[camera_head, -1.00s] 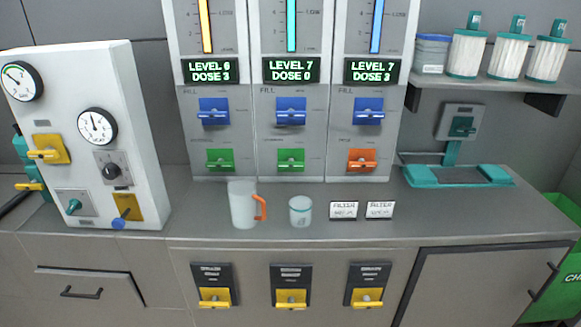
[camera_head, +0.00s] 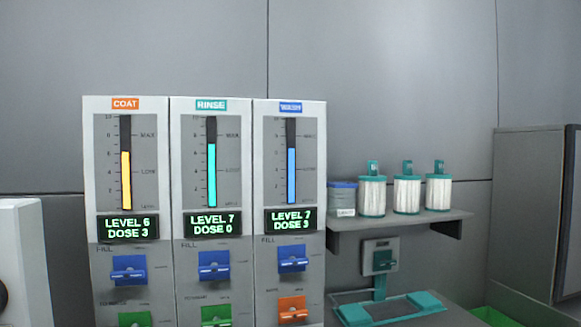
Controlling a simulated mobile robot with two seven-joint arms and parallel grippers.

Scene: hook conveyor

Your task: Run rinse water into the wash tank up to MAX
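The wash tank panel (camera_head: 314,225) is the rightmost of three, under a blue label (camera_head: 290,107). Its gauge (camera_head: 291,175) shows a blue column ending a little below the upper mark, which looks like MAX. Its display (camera_head: 291,220) reads LEVEL 7, DOSE 3. Below are a blue FILL lever (camera_head: 292,265) and an orange lever (camera_head: 292,312) near the bottom edge. The rinse panel (camera_head: 181,200) in the middle reads LEVEL 7, DOSE 0. The coat panel (camera_head: 92,180) at left reads LEVEL 6, DOSE 3. Neither gripper is in view.
A shelf (camera_head: 400,228) right of the panels holds a blue-lidded tub (camera_head: 342,199) and three white filter cartridges (camera_head: 408,194). A teal-handled wall fixture (camera_head: 381,262) sits below it, above a teal-ended tray (camera_head: 352,315). A grey cabinet (camera_head: 525,210) stands far right.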

